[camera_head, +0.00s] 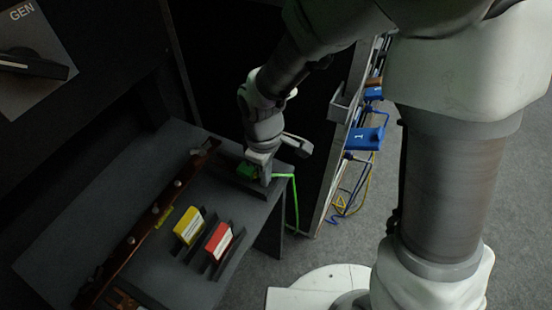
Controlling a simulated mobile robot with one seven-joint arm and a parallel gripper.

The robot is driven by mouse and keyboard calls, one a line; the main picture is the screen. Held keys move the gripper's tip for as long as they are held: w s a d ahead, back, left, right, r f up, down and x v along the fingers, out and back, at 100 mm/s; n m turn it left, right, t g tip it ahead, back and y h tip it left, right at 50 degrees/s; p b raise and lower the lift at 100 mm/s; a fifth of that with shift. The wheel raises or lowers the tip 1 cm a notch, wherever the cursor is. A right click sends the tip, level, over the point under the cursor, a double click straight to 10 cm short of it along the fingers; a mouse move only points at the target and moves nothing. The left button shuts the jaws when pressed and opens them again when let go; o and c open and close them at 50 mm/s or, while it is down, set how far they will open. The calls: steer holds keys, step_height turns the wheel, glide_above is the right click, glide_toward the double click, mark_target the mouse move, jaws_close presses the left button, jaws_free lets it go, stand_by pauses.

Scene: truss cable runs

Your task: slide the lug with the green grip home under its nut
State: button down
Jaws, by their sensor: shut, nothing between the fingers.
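The green grip (247,170) shows at the far right end of the dark bench, partly hidden by my gripper (258,180). A bright green cable (289,177) leaves it to the right, then hangs down past the bench edge. My gripper is right at the green grip, pointing down; its fingers are small and dark here, and I see nothing held between them. The lug itself is hidden. A copper-brown bar (140,230) with several pale nuts lies along the bench; I cannot tell whether the lug is under one of them.
A yellow block (188,227) and a red block (218,240) stand in dark holders on the bench (90,190). A panel with blue parts (365,138) and hanging cables stands to the right. A GEN switch panel (30,50) is at upper left.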

mark_target(236, 162)
steer(key=shift+w+a, duration=0.3)
steer(key=shift+a, duration=0.45)
steer(key=w+a, duration=0.1)
steer(key=a, duration=0.3)
steer(key=w+a, duration=0.1)
steer(key=a, duration=0.1)
steer(key=shift+w, duration=0.3)
steer(key=shift+d, duration=0.1)
